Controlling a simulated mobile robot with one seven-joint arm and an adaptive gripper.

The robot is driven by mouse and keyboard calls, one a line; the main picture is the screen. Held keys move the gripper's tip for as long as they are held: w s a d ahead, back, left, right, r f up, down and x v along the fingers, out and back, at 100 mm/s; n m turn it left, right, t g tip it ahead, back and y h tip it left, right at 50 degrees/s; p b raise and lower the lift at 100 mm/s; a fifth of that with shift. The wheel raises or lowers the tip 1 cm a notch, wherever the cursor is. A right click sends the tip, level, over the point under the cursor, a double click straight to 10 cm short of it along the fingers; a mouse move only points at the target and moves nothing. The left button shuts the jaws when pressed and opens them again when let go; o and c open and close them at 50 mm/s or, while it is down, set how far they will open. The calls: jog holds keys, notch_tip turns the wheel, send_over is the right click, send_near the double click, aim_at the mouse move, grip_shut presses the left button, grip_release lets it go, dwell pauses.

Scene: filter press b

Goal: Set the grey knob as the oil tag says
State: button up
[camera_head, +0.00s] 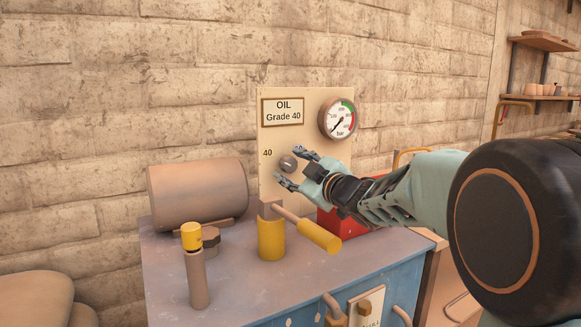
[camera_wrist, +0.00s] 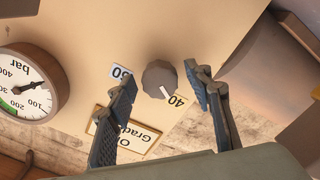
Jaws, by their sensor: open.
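The grey knob (camera_head: 288,163) is on the cream panel (camera_head: 320,95), below the oil tag (camera_head: 283,111), which reads "OIL Grade 40". A "40" label (camera_head: 267,153) is left of the knob. In the wrist view, the knob (camera_wrist: 160,77) has a white pointer mark directed roughly toward the "40" label (camera_wrist: 178,101). A second label (camera_wrist: 120,73), tilted and reading 50 or 60, is on the other side. My gripper (camera_head: 291,166) is open, its fingers on either side of the knob with gaps visible in the wrist view. One finger partly covers the tag there.
A gauge (camera_head: 338,118) is at the panel's upper right. On the bench (camera_head: 190,285) stand a brown motor-like cylinder (camera_head: 198,192), a yellow-handled lever (camera_head: 318,236) just below my gripper, and a yellow-topped post (camera_head: 197,275). A red box (camera_head: 340,224) is behind my wrist.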

jog(key=v, duration=1.1)
